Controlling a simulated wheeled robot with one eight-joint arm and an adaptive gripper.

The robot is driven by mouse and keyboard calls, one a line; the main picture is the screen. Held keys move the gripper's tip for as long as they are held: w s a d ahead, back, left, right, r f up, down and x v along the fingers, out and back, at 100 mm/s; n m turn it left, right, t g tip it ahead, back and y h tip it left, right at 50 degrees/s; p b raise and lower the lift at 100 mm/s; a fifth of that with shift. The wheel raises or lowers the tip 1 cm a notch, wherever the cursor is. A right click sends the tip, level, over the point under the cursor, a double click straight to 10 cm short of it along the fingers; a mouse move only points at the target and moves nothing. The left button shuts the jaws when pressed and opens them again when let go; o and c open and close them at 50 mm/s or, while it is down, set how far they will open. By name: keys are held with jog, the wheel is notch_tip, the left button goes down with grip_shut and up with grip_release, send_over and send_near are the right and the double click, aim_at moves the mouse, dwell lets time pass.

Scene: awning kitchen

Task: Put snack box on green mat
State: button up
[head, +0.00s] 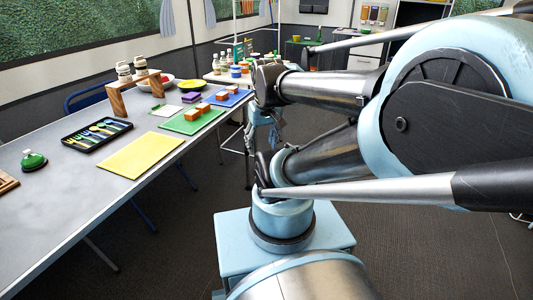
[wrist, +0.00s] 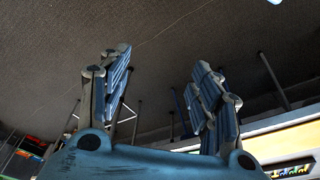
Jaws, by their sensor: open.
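The green mat (head: 180,125) lies on the long table in the head view. Two small orange-brown boxes (head: 193,115) sit on it. More orange-brown boxes (head: 222,95) sit on the blue mat (head: 240,97) behind it, and a purple item (head: 191,97) lies nearby. I cannot tell which of these, if any, is the snack box. My gripper (wrist: 163,85) is open and empty in the wrist view, its two fingers wide apart over the floor. In the head view it hangs off the table's right side, partly hidden by my arm.
A yellow mat (head: 135,158) and a black cutlery tray (head: 97,134) lie nearer on the table (head: 62,190). The floor (head: 175,235) right of the table is open.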

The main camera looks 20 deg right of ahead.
jog(key=shift+m, duration=0.5)
jog(key=s+f, duration=0.1)
jog(key=s+d+f, duration=0.1)
jog(key=s, duration=0.1)
jog(key=shift+f, duration=0.35)
